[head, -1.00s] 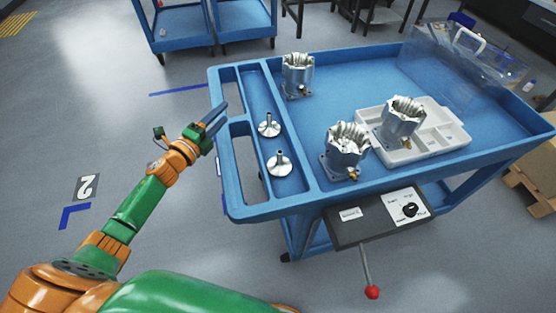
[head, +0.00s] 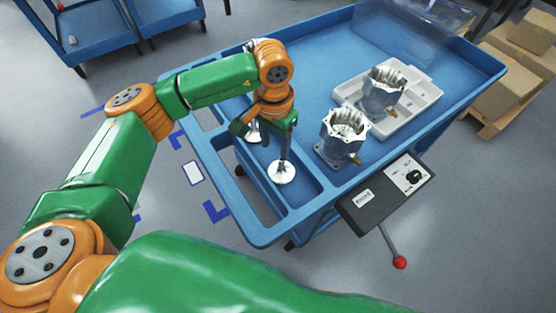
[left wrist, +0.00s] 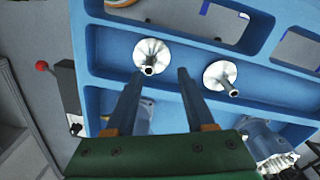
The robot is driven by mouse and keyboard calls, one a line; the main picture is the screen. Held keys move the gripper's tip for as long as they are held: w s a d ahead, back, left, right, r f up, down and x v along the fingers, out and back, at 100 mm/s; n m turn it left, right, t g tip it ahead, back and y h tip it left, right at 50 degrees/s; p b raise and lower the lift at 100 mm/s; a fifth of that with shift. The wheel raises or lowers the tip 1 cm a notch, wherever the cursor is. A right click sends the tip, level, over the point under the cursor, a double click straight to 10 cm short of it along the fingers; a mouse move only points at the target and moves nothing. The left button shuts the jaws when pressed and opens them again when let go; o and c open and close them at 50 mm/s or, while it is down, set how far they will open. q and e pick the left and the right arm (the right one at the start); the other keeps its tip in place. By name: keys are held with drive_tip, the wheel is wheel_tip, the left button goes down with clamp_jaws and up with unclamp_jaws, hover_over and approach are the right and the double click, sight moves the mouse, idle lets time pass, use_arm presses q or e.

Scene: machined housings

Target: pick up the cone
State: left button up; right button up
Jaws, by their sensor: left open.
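A shiny metal cone (head: 282,174), with a round flared base and a narrow stem, stands in the long narrow compartment of the blue cart. A second similar cone (head: 253,136) stands farther along it, partly hidden behind my left arm. My left gripper (head: 286,153) points down over the nearer cone, its fingers overlapping the stem. In the left wrist view the gripper (left wrist: 159,74) is open and empty; the nearer cone (left wrist: 151,54) lies just beyond the fingertips, toward the left finger. The other cone (left wrist: 220,76) is right of the right finger. My right gripper is out of view.
The blue cart (head: 263,237) has raised rims and dividers around the compartments. Machined housings stand at right, one (head: 343,136) on the cart's surface and one (head: 383,92) in a grey tray (head: 424,103). A control box (head: 388,194) hangs on the front side.

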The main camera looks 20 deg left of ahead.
sight(282, 162)
use_arm(q)
drive_tip(key=f+p, duration=0.1)
drive_tip(key=d+f+p, duration=0.1)
drive_tip(key=d+f, duration=0.1)
drive_tip(key=shift+s+d+f+p, duration=0.1)
drive_tip(key=shift+s+f+p, duration=0.15)
drive_tip(key=shift+p, duration=0.15)
wheel_tip(282, 162, down, 3)
drive_tip(key=shift+w+r, duration=0.1)
drive_tip(key=shift+a+f, duration=0.2)
drive_tip(key=shift+a, duration=0.1)
drive_tip(key=shift+d, duration=0.15)
clamp_jaws()
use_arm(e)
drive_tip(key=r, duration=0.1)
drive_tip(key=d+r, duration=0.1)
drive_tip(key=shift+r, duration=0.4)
